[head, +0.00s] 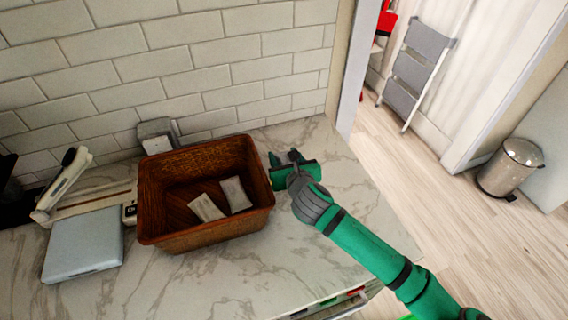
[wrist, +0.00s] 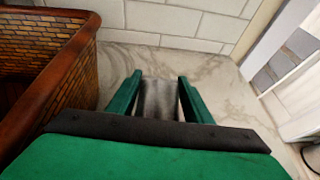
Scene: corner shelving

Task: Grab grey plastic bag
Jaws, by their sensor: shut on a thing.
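My gripper (head: 286,159) is over the marble counter, just right of the brown basket. In the wrist view, its two green fingers (wrist: 160,92) stand on either side of a grey bag (wrist: 158,99) and are shut on it. The bag's lower part is hidden behind the dark bar of my gripper. In the head view my gripper largely hides the bag. I cannot tell whether the bag touches the counter.
The brown wicker basket (head: 157,205) holds two pale packets (head: 207,208). Left of it are a flat grey box (head: 84,244) and a white-handled device (head: 62,184). A grey object (head: 157,132) stands behind the basket, near the tiled wall. Front counter space is clear.

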